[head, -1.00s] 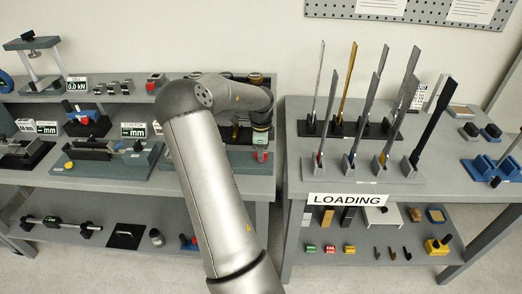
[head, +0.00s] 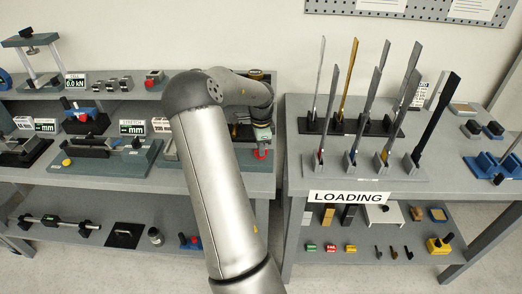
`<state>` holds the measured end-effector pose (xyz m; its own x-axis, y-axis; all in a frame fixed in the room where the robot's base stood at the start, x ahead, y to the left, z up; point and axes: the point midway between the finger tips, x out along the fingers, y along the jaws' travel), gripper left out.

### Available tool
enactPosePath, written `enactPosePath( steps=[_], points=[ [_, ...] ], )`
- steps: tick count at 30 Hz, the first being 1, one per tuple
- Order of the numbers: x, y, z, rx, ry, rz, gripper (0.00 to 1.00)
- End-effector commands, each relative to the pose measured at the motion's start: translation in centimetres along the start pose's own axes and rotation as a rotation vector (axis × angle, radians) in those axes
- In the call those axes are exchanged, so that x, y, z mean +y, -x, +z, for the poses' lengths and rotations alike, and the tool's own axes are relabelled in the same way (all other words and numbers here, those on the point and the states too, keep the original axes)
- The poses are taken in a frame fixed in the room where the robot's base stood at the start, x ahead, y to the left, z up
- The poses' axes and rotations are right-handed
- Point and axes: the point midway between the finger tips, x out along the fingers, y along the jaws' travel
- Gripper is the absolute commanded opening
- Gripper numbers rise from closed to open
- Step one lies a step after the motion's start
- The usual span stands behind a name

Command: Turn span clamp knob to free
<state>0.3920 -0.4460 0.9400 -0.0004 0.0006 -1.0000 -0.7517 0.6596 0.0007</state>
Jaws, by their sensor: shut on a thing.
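My gripper (head: 262,146) points down at the right end of the left bench, seen small and partly from behind. It is shut on a small red part (head: 262,155), which I take for the span clamp knob. The knob sits on a green-grey fixture (head: 222,166), mostly hidden behind my arm. The fingertips and the knob's exact angle are too small to tell.
Left of my arm, a long green-grey fixture (head: 140,167) with a display stands on the bench. A shelf (head: 90,72) runs behind.

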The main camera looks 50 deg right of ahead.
Motion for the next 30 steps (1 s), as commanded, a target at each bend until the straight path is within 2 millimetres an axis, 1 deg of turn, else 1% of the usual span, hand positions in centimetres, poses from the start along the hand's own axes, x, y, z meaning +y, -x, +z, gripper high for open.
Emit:
enactPosePath(
  steps=[5, 30],
  points=[
    [-0.07, -0.24, -0.02, -0.002, 0.166, -0.004, 0.0],
    [-0.05, -0.11, -0.05, 0.0, 0.959, -0.003, 0.0]
  ],
)
